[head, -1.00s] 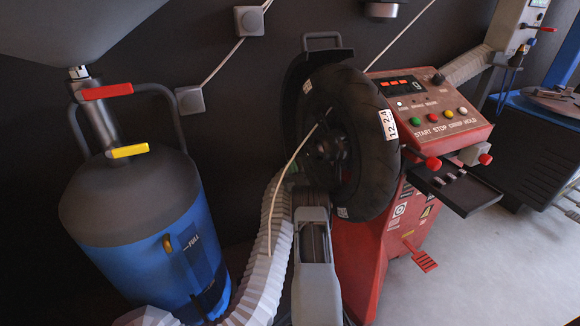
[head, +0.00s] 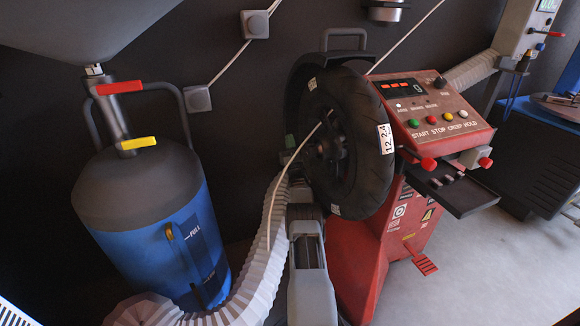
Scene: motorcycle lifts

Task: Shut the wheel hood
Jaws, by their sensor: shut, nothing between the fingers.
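The wheel hood (head: 299,86) is a dark curved cover behind a black tyre on the red wheel balancer. Its grey loop handle (head: 343,35) stands up above the tyre. The hood is raised, leaving the front face of the wheel (head: 377,178) uncovered. The wheel hides much of the hood. My grey arm (head: 312,290) rises from the bottom middle to the lower left of the wheel. I cannot make out the gripper's fingers there or any contact with the hood.
The balancer's control panel (head: 436,113) and dark tray (head: 462,190) project to the right. A blue cylinder tank (head: 155,245) stands at the left. A white ribbed hose (head: 248,290) runs beside my arm. Grey floor (head: 490,270) is clear at the lower right.

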